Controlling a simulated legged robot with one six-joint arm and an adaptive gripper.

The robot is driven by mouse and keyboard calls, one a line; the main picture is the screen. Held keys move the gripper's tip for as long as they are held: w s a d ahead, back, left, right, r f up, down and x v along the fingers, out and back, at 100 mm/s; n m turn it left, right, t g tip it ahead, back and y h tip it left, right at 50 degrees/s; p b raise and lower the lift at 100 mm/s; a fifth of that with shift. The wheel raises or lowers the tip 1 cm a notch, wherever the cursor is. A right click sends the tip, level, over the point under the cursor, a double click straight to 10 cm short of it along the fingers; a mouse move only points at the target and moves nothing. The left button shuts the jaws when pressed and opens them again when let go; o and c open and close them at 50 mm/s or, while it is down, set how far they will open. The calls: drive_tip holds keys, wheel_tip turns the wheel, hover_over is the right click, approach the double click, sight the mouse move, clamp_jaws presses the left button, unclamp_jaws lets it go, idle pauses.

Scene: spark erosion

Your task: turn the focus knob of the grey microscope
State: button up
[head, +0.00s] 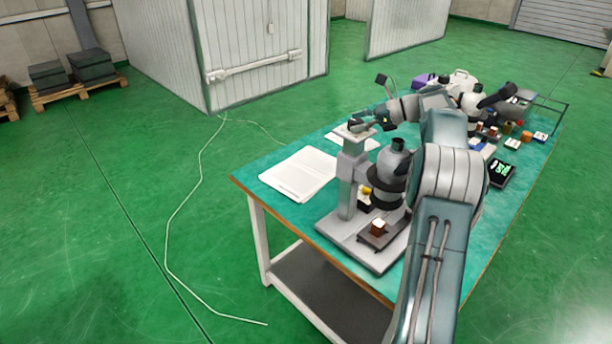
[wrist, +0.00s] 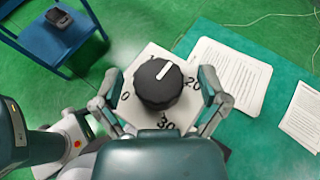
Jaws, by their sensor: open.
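The grey microscope (head: 347,185) stands on the near end of the green-topped bench, with its column upright. A pale square dial plate with numbers (wrist: 150,57) sits on top of the column. The round black focus knob (wrist: 158,84) is at the middle of this plate, and its white mark points up and to the right in the wrist view. My gripper (wrist: 160,80) is open, with one finger left of the knob and one right of it. A gap seems to show on each side; contact is hard to tell. In the head view my gripper (head: 368,124) is over the column top, partly hiding the knob.
Printed pages (head: 300,174) lie on the bench left of the microscope. A black device with a green display (head: 502,172) and several small boxes lie to the right. Another microscope stands farther back. A blue stand (wrist: 62,35) holds a dark device. Open floor lies left of the bench.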

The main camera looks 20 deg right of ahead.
drive_tip(key=m+t+h, duration=0.4)
drive_tip(key=m+h, duration=0.1)
drive_tip(key=m, duration=0.1)
drive_tip(key=shift+a+t+h, duration=0.1)
drive_tip(key=shift+t+h, duration=0.2)
drive_tip(key=shift+h, duration=0.1)
drive_tip(key=m+t+h, duration=0.1)
drive_tip(key=m+h, duration=0.5)
drive_tip(key=shift+h, duration=0.3)
drive_tip(key=v, duration=1.1)
drive_tip(key=s+a+f+n+g+y, duration=0.1)
drive_tip(key=s+a+n, duration=0.3)
drive_tip(key=a+n, duration=0.5)
drive_tip(key=s+a+f+n+g+y, duration=0.1)
drive_tip(key=s+a+n+g+y, duration=0.2)
drive_tip(key=a+n, duration=0.7)
drive_tip(key=shift+s+a+n, duration=0.3)
drive_tip(key=shift+s+a, duration=0.85)
drive_tip(key=shift+a, duration=0.75)
